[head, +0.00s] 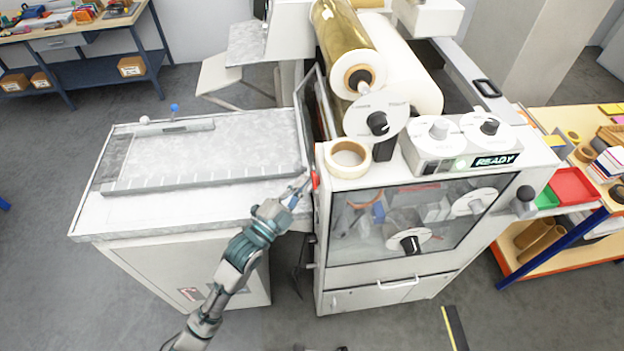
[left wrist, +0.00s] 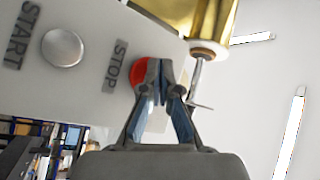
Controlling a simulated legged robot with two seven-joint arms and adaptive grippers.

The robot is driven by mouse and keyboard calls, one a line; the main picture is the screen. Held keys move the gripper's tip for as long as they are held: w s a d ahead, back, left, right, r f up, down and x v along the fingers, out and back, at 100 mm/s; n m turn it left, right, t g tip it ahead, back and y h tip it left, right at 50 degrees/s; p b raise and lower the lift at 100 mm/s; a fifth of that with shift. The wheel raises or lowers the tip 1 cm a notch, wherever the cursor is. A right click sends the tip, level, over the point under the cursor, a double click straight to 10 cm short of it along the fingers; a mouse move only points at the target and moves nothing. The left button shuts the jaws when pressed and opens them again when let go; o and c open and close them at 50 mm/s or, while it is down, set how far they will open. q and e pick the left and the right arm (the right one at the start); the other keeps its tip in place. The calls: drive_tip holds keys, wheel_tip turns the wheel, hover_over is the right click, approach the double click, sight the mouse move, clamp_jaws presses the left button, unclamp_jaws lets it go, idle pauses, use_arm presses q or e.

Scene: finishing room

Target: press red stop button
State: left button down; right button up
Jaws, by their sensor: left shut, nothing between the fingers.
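The red stop button (left wrist: 138,78) is on a pale panel, beside the word STOP, in the left wrist view. In the head view it is a small red spot (head: 315,180) on the left side of the laminating machine. My left gripper (head: 301,184) is shut and empty, its fingertips right at the button. In the left wrist view the closed fingertips (left wrist: 159,66) overlap the button's right part. I cannot tell whether they touch or press it. A silver START button (left wrist: 63,47) is to the left on the same panel. My right gripper is not in view.
The machine (head: 345,240) has a lit READY display (head: 495,160), a tape roll (head: 347,158) on top and a gold film roll (head: 345,42). A feed table (head: 130,208) stands left of it. A shelf with a red tray (head: 572,187) is at right.

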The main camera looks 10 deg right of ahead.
use_arm(q)
drive_tip(key=shift+a, duration=0.6)
drive_tip(key=shift+a, duration=0.1)
drive_tip(key=a, duration=0.5)
drive_tip(key=shift+d, duration=0.1)
idle(0.6)
